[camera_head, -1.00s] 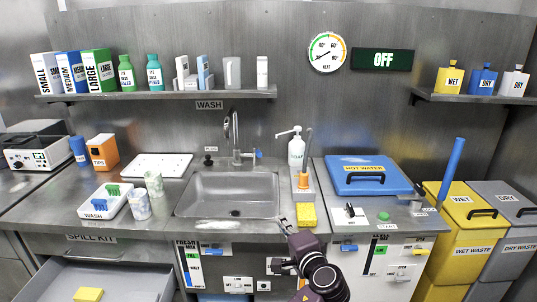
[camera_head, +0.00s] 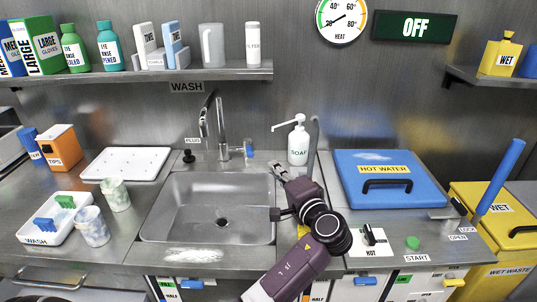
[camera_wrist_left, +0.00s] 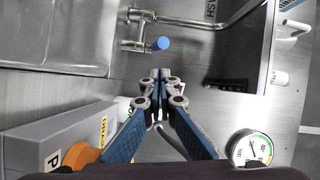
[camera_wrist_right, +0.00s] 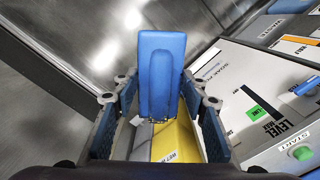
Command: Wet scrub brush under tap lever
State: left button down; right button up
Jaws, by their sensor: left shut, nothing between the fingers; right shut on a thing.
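The tap (camera_head: 222,130) stands behind the steel sink (camera_head: 160,215), with its blue lever (camera_head: 249,150) on its right side. My left gripper (camera_head: 279,170) is shut and empty over the sink's back right corner. In the left wrist view its fingertips (camera_wrist_left: 160,76) are just short of the blue lever (camera_wrist_left: 160,43); I cannot tell whether they touch. My right gripper (camera_wrist_right: 160,98) is shut on a blue flat-sided thing (camera_wrist_right: 160,75); I cannot tell whether this is the scrub brush. My right gripper is not in the head view.
A white soap bottle (camera_head: 298,143) stands right of the left gripper. The blue hot water lid (camera_head: 373,175) and yellow bin (camera_head: 486,197) lie to the right. A white tray (camera_head: 58,240) and cups are on the left.

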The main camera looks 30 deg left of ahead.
aim_at(253, 155)
pick_arm(q)
jog(key=x, duration=0.9)
jog(key=shift+a, duration=0.2)
pick_arm(e)
jog(key=shift+r, duration=0.3)
pick_arm(q)
jog(key=shift+p, duration=0.3)
pick_arm(e)
jog(key=shift+r+p, duration=0.4)
pick_arm(q)
jog(key=shift+s+a, duration=0.8)
jog(key=shift+s, duration=0.1)
pick_arm(e)
jog(key=shift+r, duration=0.2)
jog(key=shift+f, duration=0.1)
pick_arm(q)
jog(key=shift+f, duration=0.1)
pick_arm(e)
jog(key=shift+d, duration=0.1)
